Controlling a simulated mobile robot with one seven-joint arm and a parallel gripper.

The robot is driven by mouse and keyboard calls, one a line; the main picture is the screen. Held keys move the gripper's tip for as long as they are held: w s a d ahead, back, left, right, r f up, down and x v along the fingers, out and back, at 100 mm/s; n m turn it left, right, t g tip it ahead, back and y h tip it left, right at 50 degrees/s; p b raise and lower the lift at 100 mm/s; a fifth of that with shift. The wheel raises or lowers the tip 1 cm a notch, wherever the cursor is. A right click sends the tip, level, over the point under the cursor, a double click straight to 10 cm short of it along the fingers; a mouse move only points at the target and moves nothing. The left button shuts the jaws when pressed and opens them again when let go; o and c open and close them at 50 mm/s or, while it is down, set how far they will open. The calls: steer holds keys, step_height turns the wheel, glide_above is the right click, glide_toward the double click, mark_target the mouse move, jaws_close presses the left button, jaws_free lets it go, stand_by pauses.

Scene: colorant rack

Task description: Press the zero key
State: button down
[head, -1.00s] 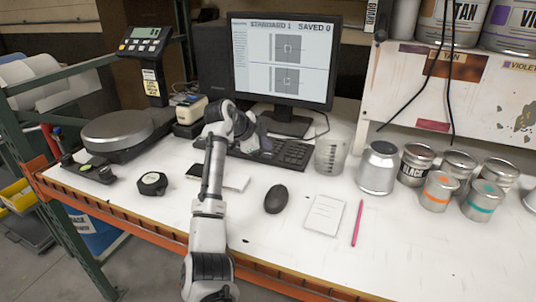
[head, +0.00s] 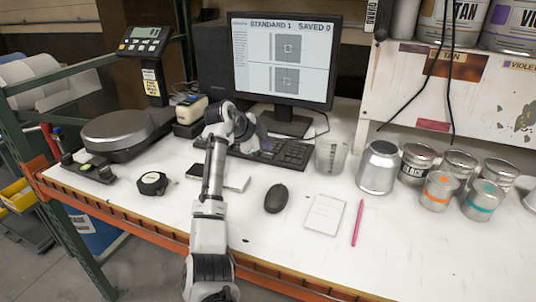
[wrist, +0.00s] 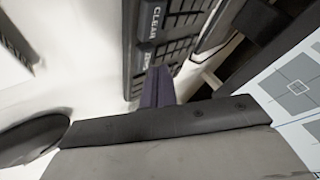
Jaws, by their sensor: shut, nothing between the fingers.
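The black keyboard (head: 290,153) lies in front of the monitor. In the wrist view it runs up the middle (wrist: 175,22), with a large key marked CLEAR (wrist: 151,20). Below that is another labelled key (wrist: 147,57), which looks like the zero key, though its label is too small to read surely. My gripper (head: 266,146) is over the left part of the keyboard. In the wrist view its dark purple fingers (wrist: 158,86) are shut and empty, with their tips at the keys just beside the labelled key. I cannot tell whether they touch.
The monitor (head: 285,62) stands close behind the keyboard. A black mouse (head: 276,198), a notepad (head: 324,215) and a pink pencil (head: 357,223) lie in front. A clear beaker (head: 331,157) and several cans are at right. A scale (head: 118,134) with a display stands at left.

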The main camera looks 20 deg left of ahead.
mark_target(265, 154)
steer(key=shift+f, duration=0.6)
stand_by(0.5)
stand_by(0.3)
steer(key=shift+r+p, duration=0.45)
steer(key=shift+r, duration=0.35)
steer(key=shift+r+p, duration=1.7)
steer(key=shift+r, duration=0.8)
